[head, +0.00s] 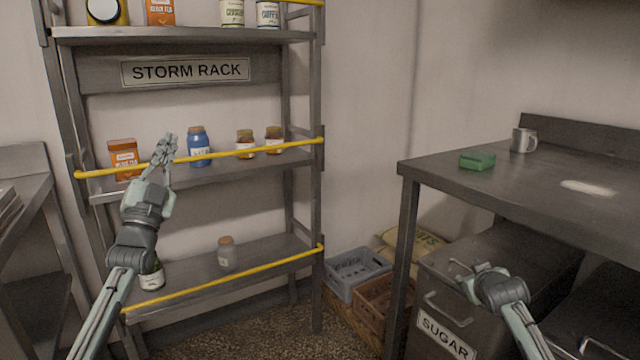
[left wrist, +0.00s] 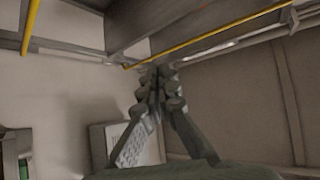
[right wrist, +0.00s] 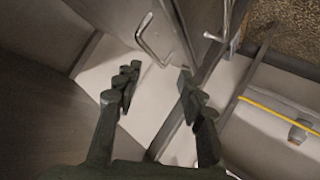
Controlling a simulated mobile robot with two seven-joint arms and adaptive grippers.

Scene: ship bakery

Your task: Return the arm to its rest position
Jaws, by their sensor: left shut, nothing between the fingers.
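My left gripper (head: 165,150) is raised in front of the storm rack (head: 100,80), its fingertips near the middle shelf's yellow rail in the head view. It is shut with nothing in it, and its closed fingers show in the left wrist view (left wrist: 158,88). My right gripper (head: 470,268) is in front of the sugar bin (head: 445,338), below the table top. In the right wrist view its two fingers (right wrist: 158,82) are spread apart with nothing between them.
The middle shelf holds an orange tin (head: 123,157), a blue jar (head: 199,146) and two small brown jars (head: 245,143). A pale jar (head: 227,254) stands on the lower shelf. The table (head: 520,190) bears a green block (head: 477,159) and a mug (head: 524,140). Crates (head: 357,272) sit on the floor.

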